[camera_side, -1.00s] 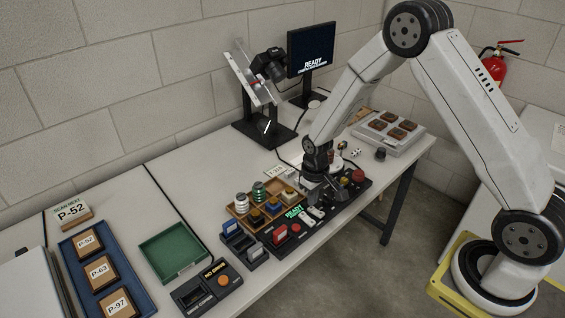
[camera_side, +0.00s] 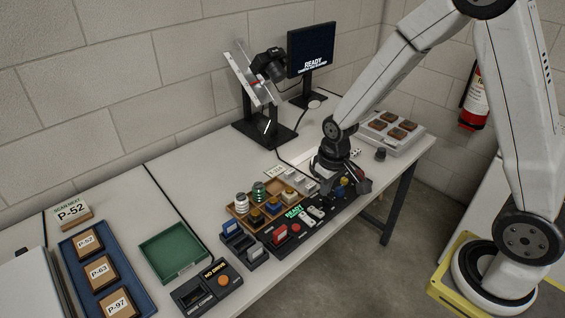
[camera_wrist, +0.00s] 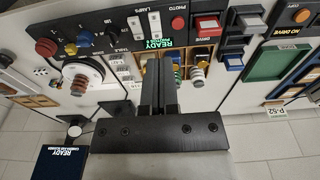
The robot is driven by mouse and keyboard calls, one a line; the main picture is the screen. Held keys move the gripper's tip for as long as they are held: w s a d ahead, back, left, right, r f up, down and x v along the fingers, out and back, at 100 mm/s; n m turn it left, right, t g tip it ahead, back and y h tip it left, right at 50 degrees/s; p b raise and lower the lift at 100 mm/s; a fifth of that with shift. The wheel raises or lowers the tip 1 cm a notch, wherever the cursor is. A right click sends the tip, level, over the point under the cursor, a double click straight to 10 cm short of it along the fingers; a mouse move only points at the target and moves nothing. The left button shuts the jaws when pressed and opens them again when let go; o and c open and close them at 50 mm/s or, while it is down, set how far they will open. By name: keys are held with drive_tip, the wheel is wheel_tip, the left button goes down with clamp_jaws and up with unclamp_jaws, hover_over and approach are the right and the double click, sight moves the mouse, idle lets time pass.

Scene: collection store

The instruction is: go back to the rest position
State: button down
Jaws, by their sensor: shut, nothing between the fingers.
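My gripper (camera_side: 342,188) hangs over the far end of the black control panel (camera_side: 334,208) in the side view. The upper arm reaches down to it from the upper right. In the wrist view my gripper's two dark fingers (camera_wrist: 161,66) lie side by side, shut and empty. Their tips overlap the area beside the green READY display (camera_wrist: 158,43) in that view. I cannot tell the exact height of the tips above the panel. The gripper hides part of the panel's far end in the side view.
A wooden tray (camera_side: 233,212) with jars stands beside the panel. The camera stand (camera_side: 250,130) and the monitor (camera_side: 311,48) stand at the back. A grey tray of brown blocks (camera_side: 407,145) lies at the far right. A green tray (camera_side: 172,251) is empty.

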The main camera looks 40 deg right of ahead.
drive_tip(key=s+a+r+t, duration=0.1)
drive_tip(key=s+r, duration=0.5)
drive_tip(key=s, duration=0.3)
drive_tip(key=shift+s+a, duration=0.15)
drive_tip(key=shift+a, duration=0.1)
